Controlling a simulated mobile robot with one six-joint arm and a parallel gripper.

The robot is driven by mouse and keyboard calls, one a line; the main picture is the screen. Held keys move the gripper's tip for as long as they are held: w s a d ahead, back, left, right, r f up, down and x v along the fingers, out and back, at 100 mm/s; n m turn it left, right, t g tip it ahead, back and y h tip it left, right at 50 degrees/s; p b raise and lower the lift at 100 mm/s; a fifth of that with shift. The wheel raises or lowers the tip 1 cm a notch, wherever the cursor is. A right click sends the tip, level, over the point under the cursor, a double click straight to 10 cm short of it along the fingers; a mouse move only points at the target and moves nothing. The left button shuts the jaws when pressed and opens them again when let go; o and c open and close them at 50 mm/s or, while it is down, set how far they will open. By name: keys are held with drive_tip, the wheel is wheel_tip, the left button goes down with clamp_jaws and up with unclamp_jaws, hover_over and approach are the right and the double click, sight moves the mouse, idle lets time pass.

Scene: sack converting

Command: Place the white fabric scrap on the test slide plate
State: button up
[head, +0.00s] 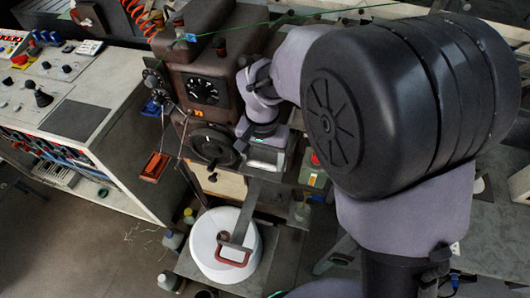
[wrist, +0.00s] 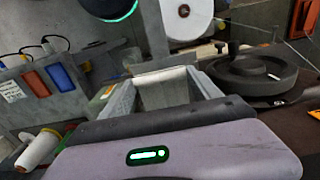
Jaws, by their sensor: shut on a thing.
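My gripper (head: 266,158) is at the front of the brown machine, just below and right of its dark handwheel. In the wrist view, the two grey fingers (wrist: 165,82) hold a pale fabric scrap (wrist: 160,75) stretched between their tips. In the head view the scrap shows as a thin pale strip (head: 262,166) under the gripper. I cannot pick out the test slide plate for sure in either view; the gripper and arm cover part of that area.
The brown machine (head: 222,52) with dials stands behind the gripper. A white roll (head: 208,246) with a grey strap and red handle lies below. A control desk (head: 78,108) is at left. A grey bench (head: 490,232) is at right. Open floor shows at lower left.

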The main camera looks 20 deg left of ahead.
drive_tip(key=f, duration=0.1)
drive_tip(key=f+b, duration=0.1)
drive_tip(key=f, duration=0.2)
drive_tip(key=shift+w+a+b, duration=0.1)
drive_tip(key=shift+a+b, duration=0.25)
drive_tip(key=shift+b, duration=0.05)
drive_tip(key=shift+r, duration=0.25)
drive_tip(key=shift+f, duration=0.15)
drive_tip(key=o, duration=1)
drive_tip(key=shift+o, duration=0.2)
